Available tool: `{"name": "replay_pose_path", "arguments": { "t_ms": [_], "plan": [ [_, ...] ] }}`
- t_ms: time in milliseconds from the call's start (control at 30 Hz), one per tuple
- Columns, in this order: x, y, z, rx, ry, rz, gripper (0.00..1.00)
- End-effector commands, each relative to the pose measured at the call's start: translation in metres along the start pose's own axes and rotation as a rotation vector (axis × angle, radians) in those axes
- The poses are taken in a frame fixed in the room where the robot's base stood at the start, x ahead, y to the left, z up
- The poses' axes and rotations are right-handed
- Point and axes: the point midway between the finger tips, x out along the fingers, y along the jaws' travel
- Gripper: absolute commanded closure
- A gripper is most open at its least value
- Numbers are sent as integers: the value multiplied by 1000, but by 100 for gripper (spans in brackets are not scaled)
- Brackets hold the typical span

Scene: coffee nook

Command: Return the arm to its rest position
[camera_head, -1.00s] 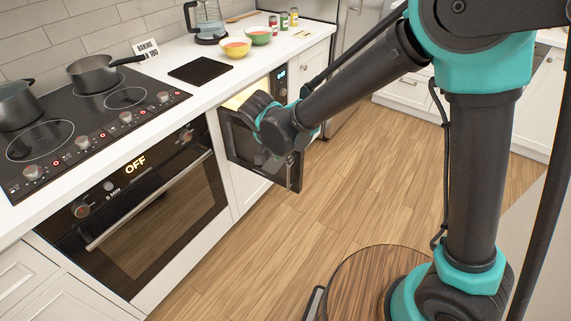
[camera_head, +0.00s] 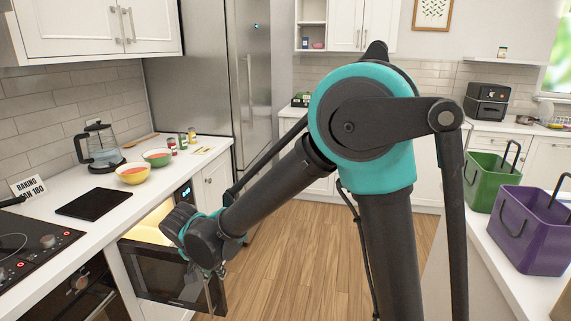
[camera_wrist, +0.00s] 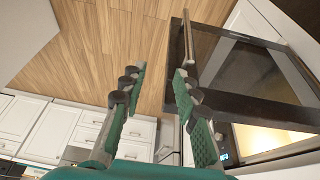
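My arm (camera_head: 270,190), black with teal joints, is bent at a high elbow and reaches down to the left. Its wrist (camera_head: 200,240) is in front of a lit built-in oven (camera_head: 152,226) whose dark door (camera_head: 150,280) stands open. In the wrist view my gripper (camera_wrist: 160,76) has its two green-padded fingers apart, with only floor seen between them. The door's bar handle (camera_wrist: 188,38) is just beyond the right fingertip; I cannot tell whether they touch. The fingers are hidden behind the wrist in the head view.
Green (camera_head: 488,182) and purple (camera_head: 530,230) baskets stand on the right counter. The wooden floor (camera_head: 300,255) between is clear.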

Motion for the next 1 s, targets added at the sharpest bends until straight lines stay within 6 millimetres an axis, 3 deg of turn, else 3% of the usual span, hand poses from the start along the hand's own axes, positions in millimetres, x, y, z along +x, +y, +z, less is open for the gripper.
{"name": "replay_pose_path", "arguments": {
  "t_ms": [33, 200, 433, 667, 800, 1000],
  "plan": [
    [4, 22, -17, 4, -9, 4, 69],
    [14, 93, -60, -24, -45, -1, 69],
    [25, 196, -92, -58, -73, -22, 69],
    [31, 292, -93, -88, -73, -50, 69],
    [34, 344, -82, -104, -59, -65, 69],
    [38, 401, -57, -126, -26, -76, 69]
  ]
}}
